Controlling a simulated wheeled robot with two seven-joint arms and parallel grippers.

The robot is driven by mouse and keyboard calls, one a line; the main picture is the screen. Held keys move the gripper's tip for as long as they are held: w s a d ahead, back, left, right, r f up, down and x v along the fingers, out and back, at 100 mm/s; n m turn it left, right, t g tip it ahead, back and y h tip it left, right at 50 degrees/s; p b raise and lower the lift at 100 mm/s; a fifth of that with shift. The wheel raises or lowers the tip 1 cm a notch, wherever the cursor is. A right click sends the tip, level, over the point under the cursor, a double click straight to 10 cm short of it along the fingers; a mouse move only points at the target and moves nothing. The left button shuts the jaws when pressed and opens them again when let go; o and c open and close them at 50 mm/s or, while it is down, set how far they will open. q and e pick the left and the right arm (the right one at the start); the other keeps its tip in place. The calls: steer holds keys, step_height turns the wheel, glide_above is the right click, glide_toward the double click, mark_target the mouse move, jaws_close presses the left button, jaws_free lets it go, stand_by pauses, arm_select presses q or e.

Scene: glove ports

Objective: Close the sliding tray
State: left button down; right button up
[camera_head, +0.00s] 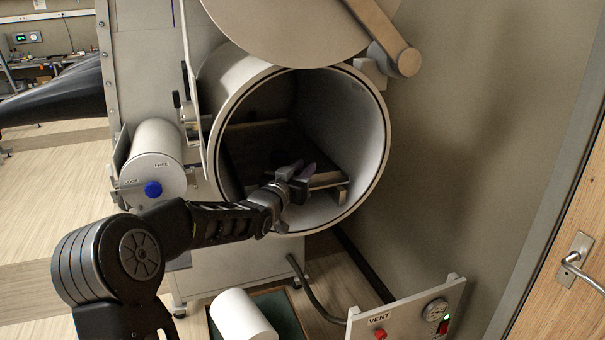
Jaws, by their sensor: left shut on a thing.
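The sliding tray (255,135) lies inside the large round white chamber (378,150), with its front edge a little behind the chamber's mouth. My left gripper (300,174) reaches into the mouth from the lower left and is shut on the front part of the tray. The fingers and the dark interior make the exact grip hard to see. The chamber's round door (290,28) is swung up above the opening. My right gripper is not in view.
A small white cylinder (155,150) with a blue knob stands left of the chamber. Below are a white roll (242,316) and a vent panel (405,318) with a gauge. A wall and wooden door (565,220) close off the right.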

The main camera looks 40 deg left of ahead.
arm_select(q)
steer(key=shift+s+d+r, duration=0.1)
steer(key=shift+s+d, duration=0.2)
steer(key=shift+d, duration=0.1)
steer(key=shift+w+a, duration=0.1)
steer(key=shift+a, duration=0.05)
steer(key=c, duration=1.6)
jaws_free()
steer(key=shift+w+a, duration=0.1)
steer(key=o, duration=0.3)
steer(key=shift+o, duration=0.2)
steer(key=s+d+b, duration=0.1)
steer(key=s, duration=0.6)
steer(key=shift+s+d, duration=0.25)
steer(key=shift+s, duration=0.1)
